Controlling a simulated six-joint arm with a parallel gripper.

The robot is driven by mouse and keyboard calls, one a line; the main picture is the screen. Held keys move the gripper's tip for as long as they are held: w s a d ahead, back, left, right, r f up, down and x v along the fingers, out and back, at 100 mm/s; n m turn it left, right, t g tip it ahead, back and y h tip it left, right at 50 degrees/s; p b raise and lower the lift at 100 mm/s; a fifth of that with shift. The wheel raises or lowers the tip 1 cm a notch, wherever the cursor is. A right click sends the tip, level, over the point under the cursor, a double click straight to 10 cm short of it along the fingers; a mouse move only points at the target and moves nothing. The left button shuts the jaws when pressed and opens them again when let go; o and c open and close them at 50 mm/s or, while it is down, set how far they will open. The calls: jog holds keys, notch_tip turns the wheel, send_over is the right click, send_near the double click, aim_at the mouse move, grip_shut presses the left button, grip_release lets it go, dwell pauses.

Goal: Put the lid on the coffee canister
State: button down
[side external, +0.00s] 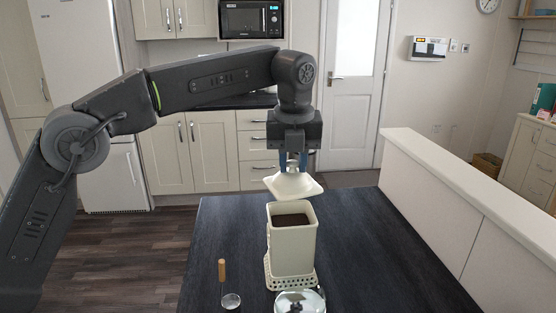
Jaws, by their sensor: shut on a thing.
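The coffee canister (291,248) is a square cream box, open at the top, with dark coffee inside. It stands upright on a cream perforated stand (306,283) on the dark table. My gripper (293,165) is above the canister, pointing down. Its blue fingers are shut on the knob of the cream square lid (292,186). The lid hangs a little above the canister's mouth, apart from it, and looks slightly tilted. Whether it is lined up with the opening in depth is hard to tell from this one view.
A scoop with a wooden handle (222,270) lies left of the canister. A shiny metal-and-glass vessel (300,302) stands in front, cut by the frame edge. The dark table (390,240) is clear to the right. A white partition (440,200) runs along its right side.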

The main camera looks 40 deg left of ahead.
aim_at(292, 172)
jog(key=shift+f, duration=2.6)
jog(key=shift+f, duration=0.6)
jog(key=c, duration=1.2)
grip_release()
jog(key=shift+s+d+r, duration=0.15)
jog(key=shift+s+r, duration=0.05)
jog(key=shift+r, duration=1.55)
jog(key=shift+s+d+r, duration=0.1)
jog(key=shift+s+r, duration=0.15)
jog(key=shift+r, duration=1.55)
jog(key=shift+s+d+r, duration=0.15)
jog(key=shift+s+r, duration=0.05)
jog(key=shift+r, duration=1.7)
